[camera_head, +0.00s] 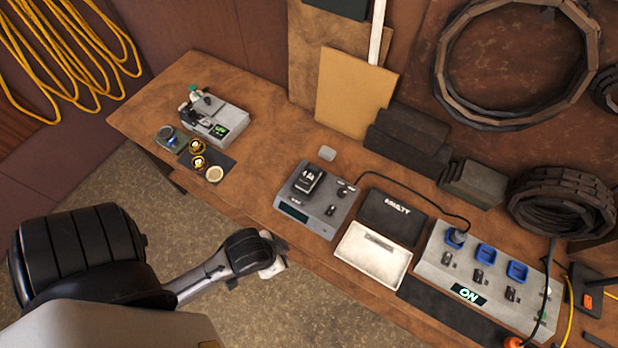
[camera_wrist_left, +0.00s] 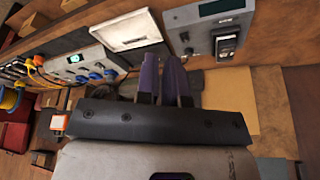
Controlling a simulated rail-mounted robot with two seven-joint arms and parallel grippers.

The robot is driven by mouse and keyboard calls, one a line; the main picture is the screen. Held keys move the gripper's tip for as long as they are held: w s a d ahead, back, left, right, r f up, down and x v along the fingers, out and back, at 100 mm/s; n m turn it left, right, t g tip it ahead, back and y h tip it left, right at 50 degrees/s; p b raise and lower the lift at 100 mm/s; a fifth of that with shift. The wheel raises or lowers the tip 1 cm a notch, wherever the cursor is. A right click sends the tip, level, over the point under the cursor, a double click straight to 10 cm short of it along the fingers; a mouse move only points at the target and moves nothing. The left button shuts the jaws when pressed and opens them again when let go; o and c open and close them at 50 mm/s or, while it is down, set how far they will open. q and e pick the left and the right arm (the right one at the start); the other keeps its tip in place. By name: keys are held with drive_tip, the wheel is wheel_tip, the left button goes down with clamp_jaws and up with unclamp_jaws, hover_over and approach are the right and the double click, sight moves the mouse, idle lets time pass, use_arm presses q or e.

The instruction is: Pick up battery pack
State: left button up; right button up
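The black battery pack (camera_head: 308,178) sits on the grey tester unit (camera_head: 300,215) near the middle of the bench. In the left wrist view the pack (camera_wrist_left: 228,45) is at the upper right. My left gripper (camera_head: 272,258) is in front of the bench edge, left of and nearer than the tester, apart from the pack. In the left wrist view its two purple fingers (camera_wrist_left: 163,72) have a narrow gap between them and hold nothing visible. My right gripper is not in view.
A dark tray marked faulty (camera_head: 392,217) and a white tray (camera_head: 373,255) lie right of the tester. A charging station (camera_head: 485,275) with blue sockets stands farther right. A cable runs between tester and station. A small machine (camera_head: 215,122) stands on the left.

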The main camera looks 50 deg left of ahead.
use_arm(q)
drive_tip(key=o, duration=1.5)
